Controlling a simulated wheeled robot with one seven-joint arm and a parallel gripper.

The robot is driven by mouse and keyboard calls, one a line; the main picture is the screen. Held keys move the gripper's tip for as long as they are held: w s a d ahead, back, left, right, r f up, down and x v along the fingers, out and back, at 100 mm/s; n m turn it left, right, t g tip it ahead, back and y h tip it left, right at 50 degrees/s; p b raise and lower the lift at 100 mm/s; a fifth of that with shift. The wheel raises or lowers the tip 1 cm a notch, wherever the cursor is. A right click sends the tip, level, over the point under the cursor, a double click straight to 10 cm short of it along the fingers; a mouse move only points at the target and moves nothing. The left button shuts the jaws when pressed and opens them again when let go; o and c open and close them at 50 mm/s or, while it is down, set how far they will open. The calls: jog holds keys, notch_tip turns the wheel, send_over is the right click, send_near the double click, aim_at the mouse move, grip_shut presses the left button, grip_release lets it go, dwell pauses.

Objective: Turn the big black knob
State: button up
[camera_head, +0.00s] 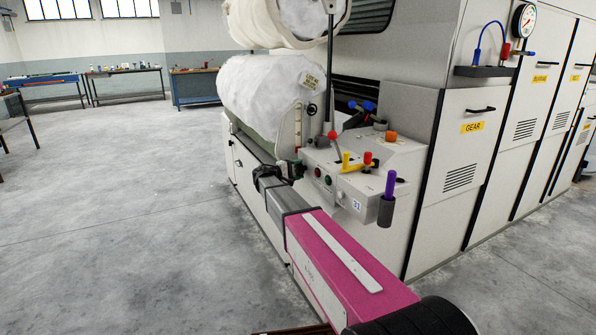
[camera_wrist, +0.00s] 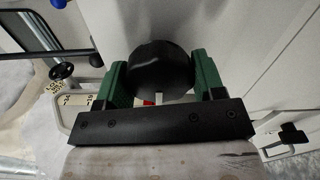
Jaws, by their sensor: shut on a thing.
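The big black knob (camera_wrist: 160,68) is in the middle of the wrist view, a dark faceted disc with a small white mark at its lower edge. My gripper (camera_wrist: 162,78) has a green finger on each side of the knob, shut on it. In the head view my arm reaches along the side of the machine. My gripper (camera_head: 277,176) meets the machine's side there, beside the control box (camera_head: 375,165). The knob cannot be clearly told apart from the gripper in that view.
The control box carries a red-tipped lever (camera_head: 332,135), a yellow handle (camera_head: 350,163) and a holder with a purple-handled tool (camera_head: 390,185). White fibre rolls (camera_head: 262,100) are behind. Cabinets (camera_head: 475,150) stand at the right. The floor (camera_head: 120,220) at the left is clear.

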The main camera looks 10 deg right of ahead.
dwell(0.3)
jog(key=o, duration=0.9)
jog(key=shift+a, duration=0.1)
jog(key=v, duration=1)
jog(key=shift+s+a, duration=0.15)
jog(key=shift+a, duration=0.2)
